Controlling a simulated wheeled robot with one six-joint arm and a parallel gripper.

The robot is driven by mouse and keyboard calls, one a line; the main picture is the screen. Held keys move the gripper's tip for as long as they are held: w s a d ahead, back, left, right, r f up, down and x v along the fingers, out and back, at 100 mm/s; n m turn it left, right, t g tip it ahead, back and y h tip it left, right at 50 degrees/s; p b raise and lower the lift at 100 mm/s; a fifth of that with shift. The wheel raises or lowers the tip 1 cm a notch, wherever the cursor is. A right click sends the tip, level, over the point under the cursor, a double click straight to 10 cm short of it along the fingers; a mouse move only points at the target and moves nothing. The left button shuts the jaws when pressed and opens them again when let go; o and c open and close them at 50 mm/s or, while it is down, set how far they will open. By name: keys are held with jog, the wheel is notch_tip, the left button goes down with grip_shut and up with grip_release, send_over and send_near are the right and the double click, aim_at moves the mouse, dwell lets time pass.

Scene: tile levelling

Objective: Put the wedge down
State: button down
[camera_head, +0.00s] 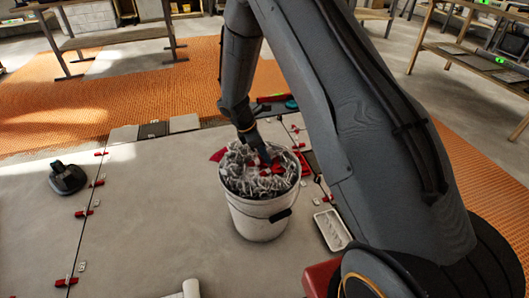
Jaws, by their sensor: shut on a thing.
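My gripper (265,157) points down over the white bucket (258,222), with its tips at the heap inside. It is shut on a wedge, but the fingers and nearby pieces make its outline hard to pick out. Small red shapes show right by the fingertips, and I cannot tell which one is held. The bucket stands upright on the grey tiles, filled with a heap of pale clips (240,178). I cannot tell whether the held wedge touches the heap.
Red wedges (83,213) and clips sit along the tile joints. A black suction-cup tool (67,178) stands at left. A white tray (331,230) lies right of the bucket. Orange matting (50,115) and a workbench (110,37) are behind. The tiles left of the bucket are mostly clear.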

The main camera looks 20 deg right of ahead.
jog(key=shift+f+b, duration=1.45)
jog(key=shift+f, duration=0.7)
jog(key=c, duration=1.6)
grip_release()
notch_tip(320, 180, up, 7)
jog(key=p, duration=0.6)
jog(key=shift+s+r, duration=0.1)
